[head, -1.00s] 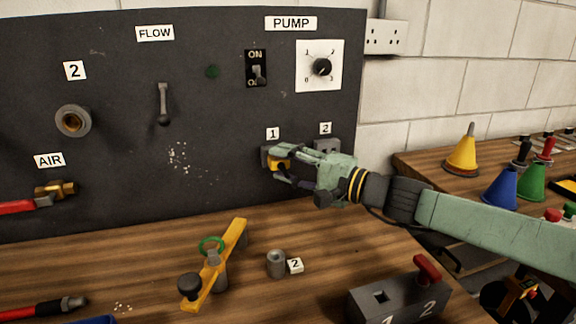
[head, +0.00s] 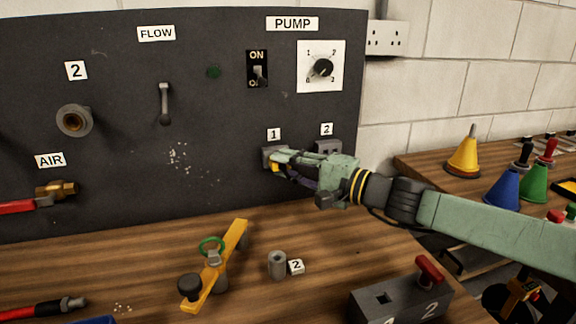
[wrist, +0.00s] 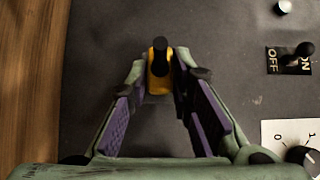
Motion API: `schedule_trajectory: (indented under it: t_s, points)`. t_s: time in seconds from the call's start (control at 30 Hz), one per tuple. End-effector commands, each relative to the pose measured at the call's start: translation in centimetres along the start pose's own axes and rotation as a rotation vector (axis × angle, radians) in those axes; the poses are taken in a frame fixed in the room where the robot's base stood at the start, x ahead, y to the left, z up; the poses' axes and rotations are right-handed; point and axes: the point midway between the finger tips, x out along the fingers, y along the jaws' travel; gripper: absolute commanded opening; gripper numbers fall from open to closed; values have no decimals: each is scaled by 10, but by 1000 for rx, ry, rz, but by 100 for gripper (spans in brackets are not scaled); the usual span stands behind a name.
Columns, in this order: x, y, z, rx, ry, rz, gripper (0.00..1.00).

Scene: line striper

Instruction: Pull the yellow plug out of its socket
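The yellow plug (head: 274,167) sits in the grey socket under label 1 on the dark panel. It is largely hidden by my gripper in the head view. In the wrist view the yellow plug (wrist: 158,82) has a black end facing the camera and lies between my fingertips. My gripper (wrist: 163,76) is open around it, with a finger on each side. A narrow gap seems to show beside the plug, so I see no firm contact. In the head view my gripper (head: 277,166) is at socket 1, reaching in from the right.
A second grey socket (head: 327,147) under label 2 is just right of socket 1, close behind my gripper. The pump switch (head: 257,70) and dial (head: 321,67) are above. A yellow bar (head: 228,252) and a grey block (head: 398,300) stand on the bench below.

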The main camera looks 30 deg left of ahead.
Motion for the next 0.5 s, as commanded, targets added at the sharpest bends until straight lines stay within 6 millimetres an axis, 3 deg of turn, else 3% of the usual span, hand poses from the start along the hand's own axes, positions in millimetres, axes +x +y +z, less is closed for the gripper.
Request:
schedule_trajectory:
  t_s: [0.27, 0.5]
  points:
    - [0, 0, 0, 0, 0, 0, 0]
    - [0, 0, 0, 0, 0, 0, 0]
